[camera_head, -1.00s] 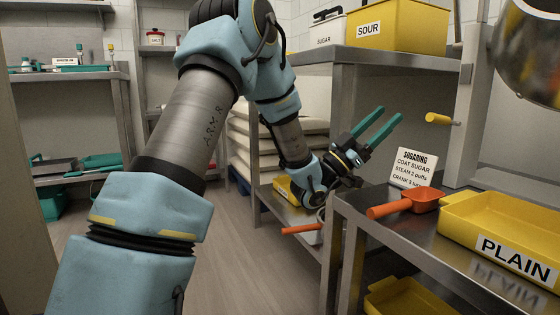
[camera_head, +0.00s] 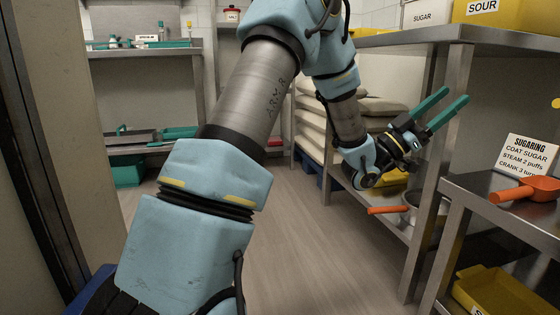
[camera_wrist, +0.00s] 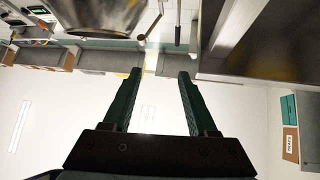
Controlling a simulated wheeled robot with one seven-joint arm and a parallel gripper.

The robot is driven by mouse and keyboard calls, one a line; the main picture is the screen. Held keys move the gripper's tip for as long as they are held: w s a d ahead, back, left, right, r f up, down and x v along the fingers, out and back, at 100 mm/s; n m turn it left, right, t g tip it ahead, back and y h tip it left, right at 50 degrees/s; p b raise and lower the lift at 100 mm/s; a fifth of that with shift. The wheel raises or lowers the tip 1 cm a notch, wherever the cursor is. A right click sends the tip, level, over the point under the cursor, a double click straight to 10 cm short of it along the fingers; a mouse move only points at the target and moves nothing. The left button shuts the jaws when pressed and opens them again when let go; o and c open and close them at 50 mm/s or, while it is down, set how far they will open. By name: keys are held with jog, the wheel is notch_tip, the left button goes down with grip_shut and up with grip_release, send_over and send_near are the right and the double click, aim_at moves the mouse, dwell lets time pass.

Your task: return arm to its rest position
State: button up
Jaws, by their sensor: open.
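My gripper (camera_head: 456,99) is at the end of my bent blue arm, which crosses the middle of the head view. Its two green fingers are apart with nothing between them, pointing up and to the right. It is in front of a leg of the steel rack and left of the sugaring sign. The wrist view also shows the open, empty fingers of my gripper (camera_wrist: 160,72), with bright wall or ceiling behind them.
A steel side table (camera_head: 478,188) holds an orange scoop (camera_head: 528,190) and the sugaring sign (camera_head: 525,155). An orange-handled pan (camera_head: 390,210) sits on a low shelf below my wrist. White sacks (camera_head: 312,125) are stacked behind. Open floor (camera_head: 300,235) lies in the middle. A door frame (camera_head: 45,180) is at left.

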jog(key=w+a+f+n+t+y+p, duration=0.45)
jog(key=w+a+n+t+y, duration=0.35)
jog(key=w+t+y, duration=0.3)
jog(key=w+a+f+n+g+y+p, duration=0.1)
jog(key=a+f+n+y, duration=0.2)
jog(key=a, duration=0.4)
jog(key=w+a+f+n+y+p, duration=0.1)
jog(key=w+a+f+n+y, duration=0.1)
jog(key=a+f+y, duration=0.35)
jog(key=s+a+f+n+g+y+p, duration=0.1)
jog(key=s+a+n+g+y, duration=0.2)
jog(key=a, duration=0.4)
jog(key=s+a+f+g+y+p, duration=0.1)
jog(key=s+a+y, duration=0.1)
jog(key=s+a, duration=0.4)
jog(key=s+a+n+g+y+p, duration=0.25)
jog(key=s+a+g, duration=0.25)
jog(key=s+a, duration=0.45)
notch_tip(320, 180, up, 37)
jog(key=s+d+p, duration=0.2)
jog(key=p, duration=3.5)
jog(key=shift+r+n+h, duration=0.2)
jog(key=shift+n+h, duration=0.2)
jog(key=shift+n, duration=0.05)
